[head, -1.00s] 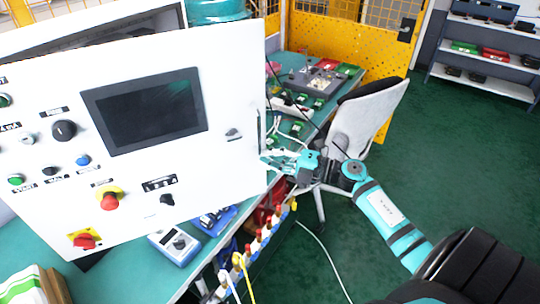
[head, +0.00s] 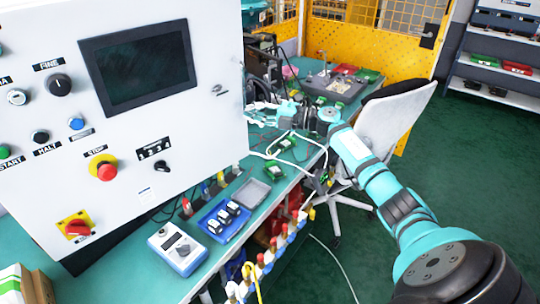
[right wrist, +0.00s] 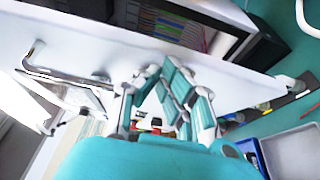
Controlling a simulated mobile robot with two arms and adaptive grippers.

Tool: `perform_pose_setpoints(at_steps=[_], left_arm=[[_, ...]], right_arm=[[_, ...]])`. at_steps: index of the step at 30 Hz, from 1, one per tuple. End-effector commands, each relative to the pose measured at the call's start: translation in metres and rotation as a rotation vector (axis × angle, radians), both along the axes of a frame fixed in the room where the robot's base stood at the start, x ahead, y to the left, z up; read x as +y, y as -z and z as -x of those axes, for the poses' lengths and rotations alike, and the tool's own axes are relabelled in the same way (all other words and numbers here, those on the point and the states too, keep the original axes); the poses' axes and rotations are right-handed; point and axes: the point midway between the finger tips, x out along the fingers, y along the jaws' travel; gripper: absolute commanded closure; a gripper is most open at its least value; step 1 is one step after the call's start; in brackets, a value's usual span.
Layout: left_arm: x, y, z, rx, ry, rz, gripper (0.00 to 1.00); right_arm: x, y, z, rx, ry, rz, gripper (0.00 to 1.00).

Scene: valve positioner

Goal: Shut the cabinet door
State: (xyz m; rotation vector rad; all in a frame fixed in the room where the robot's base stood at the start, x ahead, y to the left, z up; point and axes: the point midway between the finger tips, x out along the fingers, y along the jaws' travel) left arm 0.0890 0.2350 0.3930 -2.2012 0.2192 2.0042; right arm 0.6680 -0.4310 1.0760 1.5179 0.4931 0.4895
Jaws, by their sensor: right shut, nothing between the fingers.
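The cabinet door (head: 150,135) is a large white panel with a dark screen, buttons and a red stop knob; it fills the left of the head view. In the right wrist view the white door panel (right wrist: 95,45) crosses the picture, with the dark cabinet interior (right wrist: 180,22) and coloured wires showing past its edge, so the door is open. My right gripper (head: 258,113) is shut and empty at the door's right edge. In the right wrist view its fingers (right wrist: 165,95) lie close to the panel; contact is unclear. My left gripper is out of view.
The green workbench (head: 255,160) runs behind and below the door. It carries a blue tray (head: 224,217), a grey tray (head: 251,193) and a meter (head: 177,249). A grey chair (head: 395,125) stands right of the bench, near my right arm. Green floor is clear at right.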

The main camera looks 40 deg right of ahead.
Motion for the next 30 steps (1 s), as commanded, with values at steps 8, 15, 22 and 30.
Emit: perform_pose_setpoints(at_steps=[8,15,22,30], left_arm=[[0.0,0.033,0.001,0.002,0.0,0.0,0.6],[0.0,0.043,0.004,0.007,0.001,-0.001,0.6],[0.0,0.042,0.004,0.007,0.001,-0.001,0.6],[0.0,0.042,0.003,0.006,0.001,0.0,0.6]], right_arm=[[-0.005,0.004,-0.045,-0.005,0.011,-0.007,1.0],[-0.003,0.0,-0.065,-0.003,0.009,0.0,1.0],[-0.002,-0.001,-0.067,0.0,0.008,0.002,1.0],[-0.003,-0.001,-0.066,0.0,0.008,0.002,1.0]])
